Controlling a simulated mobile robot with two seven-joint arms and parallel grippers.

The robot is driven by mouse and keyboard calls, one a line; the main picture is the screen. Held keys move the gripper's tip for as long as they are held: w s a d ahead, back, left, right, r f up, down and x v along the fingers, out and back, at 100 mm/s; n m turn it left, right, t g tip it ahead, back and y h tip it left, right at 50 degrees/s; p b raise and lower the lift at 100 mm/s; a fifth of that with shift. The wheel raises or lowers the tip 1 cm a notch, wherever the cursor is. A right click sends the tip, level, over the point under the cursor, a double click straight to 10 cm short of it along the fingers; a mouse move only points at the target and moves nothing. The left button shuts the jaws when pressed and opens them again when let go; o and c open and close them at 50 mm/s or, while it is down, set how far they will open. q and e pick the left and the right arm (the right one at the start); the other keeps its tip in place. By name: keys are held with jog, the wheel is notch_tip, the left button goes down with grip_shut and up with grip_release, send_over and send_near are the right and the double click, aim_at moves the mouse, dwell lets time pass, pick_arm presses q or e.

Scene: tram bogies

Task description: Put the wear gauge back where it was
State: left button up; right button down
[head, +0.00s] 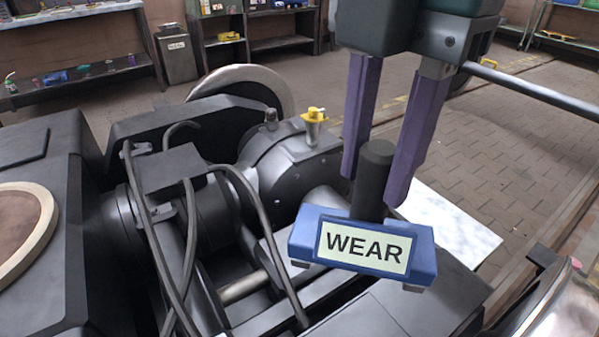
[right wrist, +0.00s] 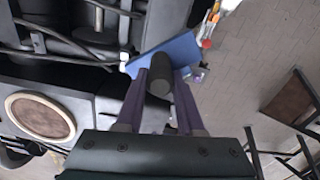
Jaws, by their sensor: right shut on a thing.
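The wear gauge (head: 419,250) is a blue block with a pale label reading "WEAR" and a dark round handle (head: 372,175) standing up from it. My right gripper (head: 377,185) has its two purple fingers on either side of the handle and is shut on it. The gauge hangs below the fingers, in front of the dark bogie in the head view. In the right wrist view the blue gauge (right wrist: 183,50) shows beyond the handle's round end. I cannot tell the gap between gauge and bogie. My left gripper does not show.
The dark bogie (head: 75,230) with cables and a gearbox (head: 290,158) with a yellow-topped fitting (head: 314,115) fills the left and middle. A pale marbled slab (head: 450,225) lies behind the gauge. Shelves and a bin (head: 177,55) stand at the back. Paved floor (head: 520,140) is open at right.

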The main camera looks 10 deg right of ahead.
aim_at(339, 259)
jog(key=f+n+b, duration=0.1)
jog(key=f+n, duration=0.2)
jog(key=a+f+n+b, duration=0.1)
jog(key=f+n+b, duration=0.1)
jog(key=f+n, duration=0.1)
jog(key=s+a+f+n+b, duration=0.1)
jog(key=f+n, duration=0.2)
jog(key=shift+s+a+f+b, duration=0.1)
jog(key=shift+a+f+b, duration=0.15)
jog(key=shift+f+b, duration=0.15)
pick_arm(q)
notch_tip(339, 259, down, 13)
jog(key=b, duration=0.6)
pick_arm(e)
notch_tip(339, 259, down, 20)
jog(key=shift+n, duration=0.3)
jog(key=shift+r, duration=0.1)
jog(key=c, duration=0.5)
grip_release()
